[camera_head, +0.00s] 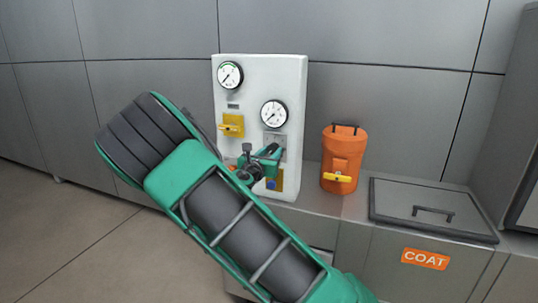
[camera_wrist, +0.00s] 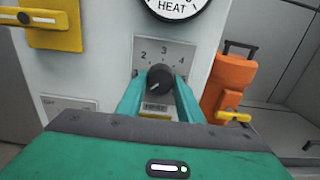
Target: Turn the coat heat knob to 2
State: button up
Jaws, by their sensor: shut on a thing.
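The black coat heat knob (camera_wrist: 160,77) sits on a grey dial plate (camera_wrist: 176,53) with the numbers 2, 3 and 4 showing, below a round gauge marked HEAT (camera_wrist: 172,5). A small white mark shows on the knob's lower face; which number it points at is unclear. My gripper (camera_wrist: 158,84) is shut on the knob, one teal finger on each side. In the head view my gripper (camera_head: 262,162) is at the white panel (camera_head: 292,88), below the lower gauge (camera_head: 273,113), and the knob is hidden there.
A yellow lever (camera_head: 231,125) is on the panel's left, under the upper gauge (camera_head: 230,75). An orange canister (camera_head: 344,150) with a yellow tap (camera_head: 337,177) stands right of the panel. A closed lid with a handle (camera_head: 432,205) lies above the COAT label (camera_head: 425,258).

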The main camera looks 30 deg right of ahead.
jog(key=shift+w+a+m, duration=0.1)
jog(key=shift+a+m, duration=0.05)
jog(key=shift+m, duration=0.25)
jog(key=m, duration=0.3)
jog(key=shift+m, duration=0.3)
jog(key=m, duration=0.4)
jog(key=shift+w+a+m, duration=0.1)
jog(key=shift+m, duration=0.2)
jog(key=m, duration=0.4)
jog(key=shift+f+m, duration=0.1)
jog(key=shift+m, duration=2.2)
jog(key=shift+a, duration=0.1)
jog(key=o, duration=0.9)
jog(key=shift+f, duration=0.1)
jog(key=shift+o, duration=0.8)
jog(key=shift+r, duration=0.2)
